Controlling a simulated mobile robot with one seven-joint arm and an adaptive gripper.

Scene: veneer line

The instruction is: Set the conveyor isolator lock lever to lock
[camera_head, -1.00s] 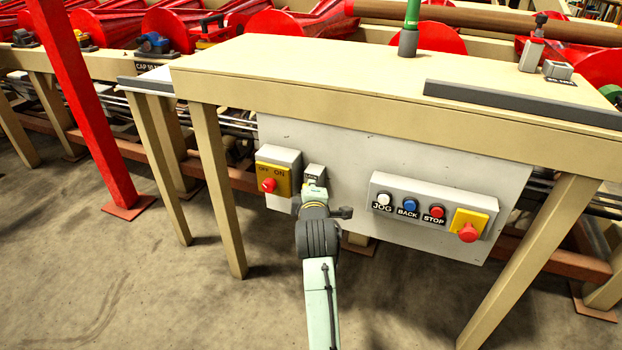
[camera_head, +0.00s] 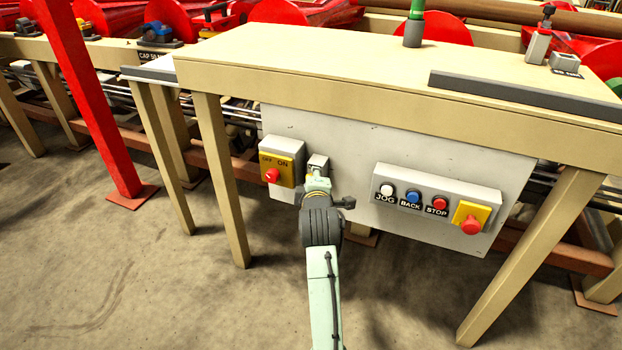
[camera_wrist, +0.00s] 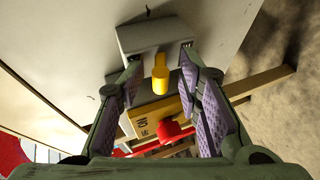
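The lock lever is a short yellow lever (camera_wrist: 160,78) on a small grey-white box (camera_wrist: 150,38) in the wrist view. In the head view this box (camera_head: 318,161) sits on the grey panel, just right of the isolator, and my gripper hides its lever. My gripper (camera_wrist: 161,68) is open, with one finger on each side of the lever and gaps visible between. The isolator's yellow plate (camera_head: 283,166), marked OFF and ON, carries a red knob (camera_head: 271,175). In the wrist view the red knob (camera_wrist: 176,131) shows beyond the lever, low between the fingers.
Right of my arm is a button box (camera_head: 436,201) with JOG, BACK and STOP buttons and a red stop knob on a yellow plate (camera_head: 471,219). The beige table top (camera_head: 330,60) overhangs the panel. A table leg (camera_head: 222,180) stands left of the isolator.

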